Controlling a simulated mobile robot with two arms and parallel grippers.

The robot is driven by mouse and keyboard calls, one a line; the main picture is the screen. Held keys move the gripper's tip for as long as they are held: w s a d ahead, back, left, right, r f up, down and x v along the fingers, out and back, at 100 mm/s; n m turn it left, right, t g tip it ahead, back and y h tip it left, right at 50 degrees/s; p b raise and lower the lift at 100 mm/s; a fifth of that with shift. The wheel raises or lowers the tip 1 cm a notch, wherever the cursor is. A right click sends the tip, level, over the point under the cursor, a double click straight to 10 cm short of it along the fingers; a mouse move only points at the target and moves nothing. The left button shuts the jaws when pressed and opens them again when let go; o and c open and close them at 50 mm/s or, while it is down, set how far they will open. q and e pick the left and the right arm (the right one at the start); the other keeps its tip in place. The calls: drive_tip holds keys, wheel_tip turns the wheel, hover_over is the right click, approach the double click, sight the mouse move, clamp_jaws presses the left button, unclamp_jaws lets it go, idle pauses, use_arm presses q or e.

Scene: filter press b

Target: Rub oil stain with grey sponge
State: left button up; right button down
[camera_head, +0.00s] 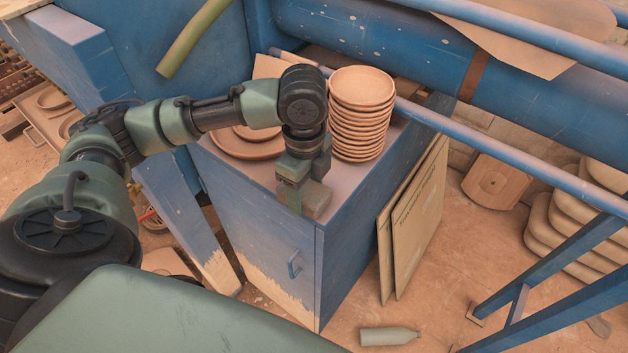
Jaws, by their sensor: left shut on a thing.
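My left arm reaches in from the left over the top of the blue cabinet (362,178). My left gripper (302,183) points down near the cabinet's front corner and is shut on a small grey-brown block, which looks like the grey sponge (318,200). The sponge is at the cabinet top, partly hidden by the gripper; I cannot tell whether it touches the surface. I cannot make out an oil stain; the arm and gripper cover part of the top. My right gripper is not in view.
A tall stack of clay dishes (361,115) stands just behind the gripper. Wider plates (245,145) lie to its left. A blue rail (480,147) crosses at the right. Flat cardboard panels (420,215) lean on the cabinet. A bottle (388,336) lies on the floor.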

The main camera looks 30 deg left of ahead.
use_arm(q)
drive_tip(key=shift+s+f, duration=0.15)
drive_tip(key=shift+s, duration=0.2)
drive_tip(key=r, duration=0.4)
drive_tip(key=shift+w+r, duration=0.2)
drive_tip(key=shift+r, duration=0.95)
drive_tip(key=shift+r, duration=1.5)
